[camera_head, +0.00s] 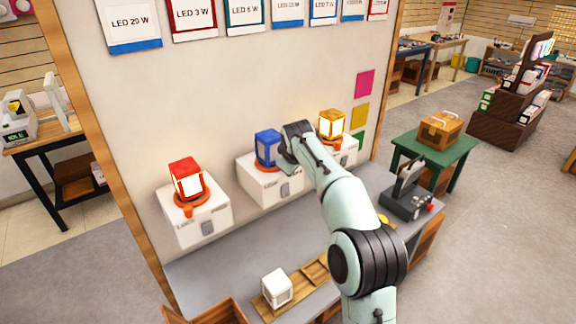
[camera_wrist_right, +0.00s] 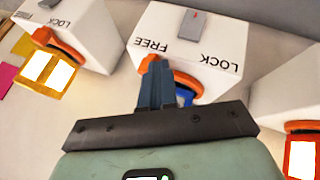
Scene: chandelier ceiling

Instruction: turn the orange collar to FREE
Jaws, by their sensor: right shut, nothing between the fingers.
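The middle white box (camera_head: 262,188) carries a blue lantern (camera_head: 267,147) in an orange collar. In the right wrist view this box (camera_wrist_right: 207,25) appears upside down, with FREE at left and LOCK at right. The orange collar (camera_wrist_right: 186,82) shows on both sides of my fingers, with an orange part at the FREE side. The blue lantern (camera_wrist_right: 183,100) is mostly hidden. My right gripper (camera_wrist_right: 159,66) is shut and empty, its tips at the collar beside FREE; contact cannot be told. In the head view the right gripper (camera_head: 287,163) is partly hidden by my wrist. My left gripper is out of view.
A box with a red lantern (camera_head: 187,178) stands left, and one with a yellow lantern (camera_head: 331,124) stands right behind my arm. A wooden tray (camera_head: 305,277) and a white block (camera_head: 277,287) lie in front. A dark device (camera_head: 408,200) sits at right.

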